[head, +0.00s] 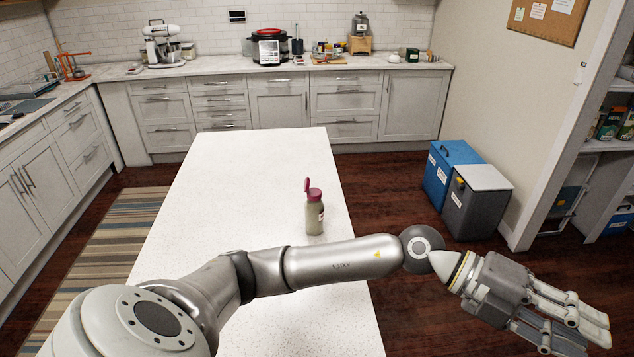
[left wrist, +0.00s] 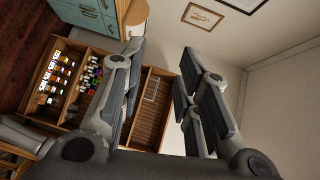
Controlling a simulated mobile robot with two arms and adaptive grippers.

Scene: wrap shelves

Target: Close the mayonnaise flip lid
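The mayonnaise bottle (head: 315,218) stands upright on the white table, with a pale body and a dark pink cap. Its flip lid (head: 308,186) is open, sticking up at the left side of the cap. My left gripper (head: 592,335) is far to the right of the bottle, beyond the table's right edge. The left wrist view shows the left gripper (left wrist: 161,62) with its fingers apart and nothing between them. The bottle is not in the left wrist view. My right gripper is in neither view.
The white table (head: 240,170) is otherwise clear. My left arm crosses over its near part, in front of the bottle. A blue bin (head: 450,170) and a grey bin (head: 478,203) stand on the floor to the right. Shelves (left wrist: 150,115) show in the left wrist view.

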